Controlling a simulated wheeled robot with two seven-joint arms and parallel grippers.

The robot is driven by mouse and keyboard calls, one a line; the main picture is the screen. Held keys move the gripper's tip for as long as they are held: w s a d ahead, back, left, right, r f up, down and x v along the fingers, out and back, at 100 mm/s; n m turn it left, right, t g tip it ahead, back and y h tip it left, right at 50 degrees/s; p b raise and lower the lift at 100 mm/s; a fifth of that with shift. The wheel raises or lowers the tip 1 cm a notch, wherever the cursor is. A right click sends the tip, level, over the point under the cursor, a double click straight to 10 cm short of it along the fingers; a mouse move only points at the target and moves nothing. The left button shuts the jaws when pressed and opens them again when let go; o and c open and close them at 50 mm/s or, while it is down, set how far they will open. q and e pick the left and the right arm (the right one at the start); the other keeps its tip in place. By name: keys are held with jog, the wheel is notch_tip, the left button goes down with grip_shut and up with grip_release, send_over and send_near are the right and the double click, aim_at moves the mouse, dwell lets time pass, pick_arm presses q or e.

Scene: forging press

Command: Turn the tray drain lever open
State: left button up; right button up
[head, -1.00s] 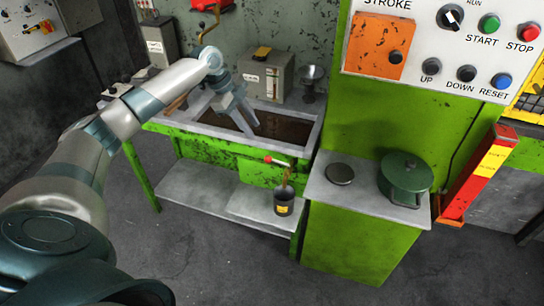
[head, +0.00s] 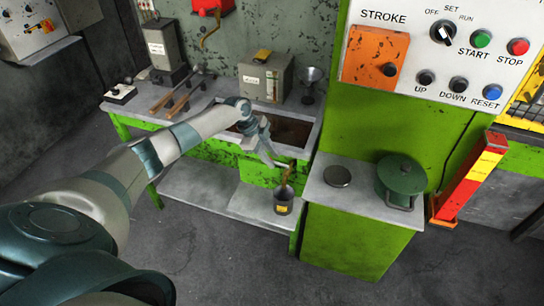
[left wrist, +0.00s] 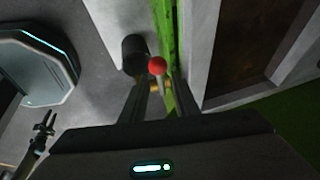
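The drain lever with its red ball knob (left wrist: 157,66) shows in the left wrist view, at the gap between my left gripper's (left wrist: 160,88) fingertips. The fingers are apart, with the knob end between or just beyond the tips; I cannot tell whether they touch it. In the head view my left gripper (head: 275,160) is at the front edge of the green tray (head: 296,151) and hides most of the lever. A brown drain piece (head: 287,176) hangs below, above a dark bucket (head: 283,202). A small dark two-pronged shape at lower left of the wrist view may be my right gripper (left wrist: 45,128).
The bucket stands on the lower grey shelf (head: 205,192); it shows dark in the wrist view (left wrist: 133,52). A green cabinet with a green pot (head: 401,178) is to the right. A grey box (head: 264,78) and funnel (head: 311,78) stand behind the tray. The floor in front is clear.

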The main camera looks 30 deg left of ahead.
pick_arm(q)
jog(key=shift+w+d+f, duration=0.15)
jog(key=shift+f, duration=0.3)
grip_shut()
